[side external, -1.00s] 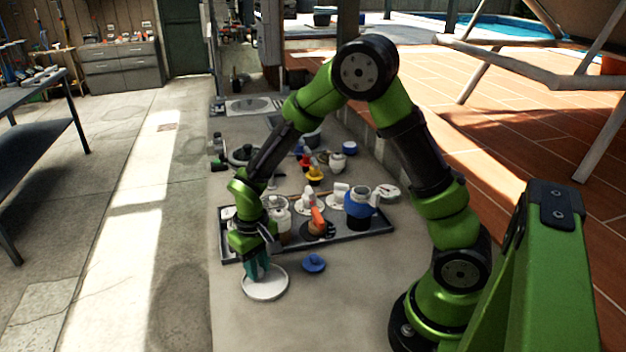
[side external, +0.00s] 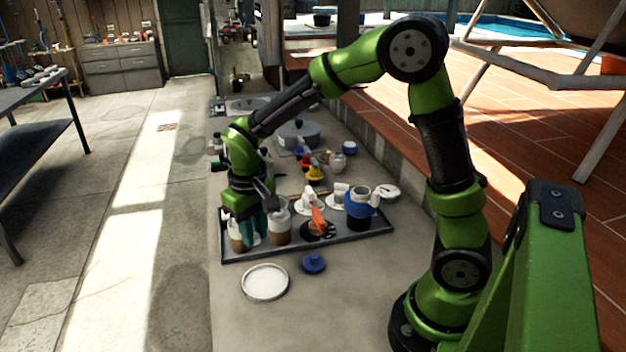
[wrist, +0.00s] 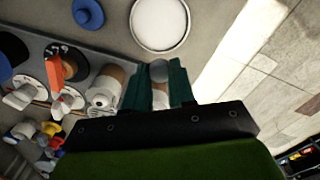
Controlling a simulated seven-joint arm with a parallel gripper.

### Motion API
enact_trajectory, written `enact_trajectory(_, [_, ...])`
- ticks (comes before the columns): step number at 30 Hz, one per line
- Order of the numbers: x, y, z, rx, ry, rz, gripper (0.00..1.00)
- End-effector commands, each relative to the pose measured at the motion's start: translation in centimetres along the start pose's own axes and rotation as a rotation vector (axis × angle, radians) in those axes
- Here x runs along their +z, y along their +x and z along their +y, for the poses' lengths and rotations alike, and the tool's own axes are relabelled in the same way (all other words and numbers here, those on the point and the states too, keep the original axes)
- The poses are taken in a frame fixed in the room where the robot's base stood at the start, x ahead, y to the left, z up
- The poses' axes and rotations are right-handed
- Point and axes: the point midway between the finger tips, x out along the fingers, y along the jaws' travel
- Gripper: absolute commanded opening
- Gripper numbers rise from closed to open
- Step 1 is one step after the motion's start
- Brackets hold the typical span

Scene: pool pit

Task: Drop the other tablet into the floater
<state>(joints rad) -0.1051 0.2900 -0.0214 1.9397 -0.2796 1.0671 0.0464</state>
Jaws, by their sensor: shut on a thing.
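My gripper (side external: 245,230) is over the left end of the dark tray, beside the brown-and-white jars. A blue lid (side external: 313,264) lies on the slab in front of the tray. A white round dish (side external: 265,282) next to it looks empty.
The tray (side external: 345,243) also holds a brown-and-white jar (side external: 279,229), white cups and an orange-handled item (side external: 318,219). A grey lidded pot (side external: 299,133) and small yellow and red items stand behind. The slab in front of the tray is mostly clear.

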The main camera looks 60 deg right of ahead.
Motion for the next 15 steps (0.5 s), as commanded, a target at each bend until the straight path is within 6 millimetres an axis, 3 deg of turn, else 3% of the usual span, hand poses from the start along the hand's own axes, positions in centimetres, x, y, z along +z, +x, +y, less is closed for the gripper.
enact_trajectory(5, [-1.4,-0.7,4.3,0.0,0.119,0.002,0.0])
enact_trajectory(10, [-2.1,-2.1,12.2,-0.001,0.305,0.003,0.0])
enact_trajectory(15, [-0.7,-3.6,20.3,0.0,0.459,0.003,0.0])
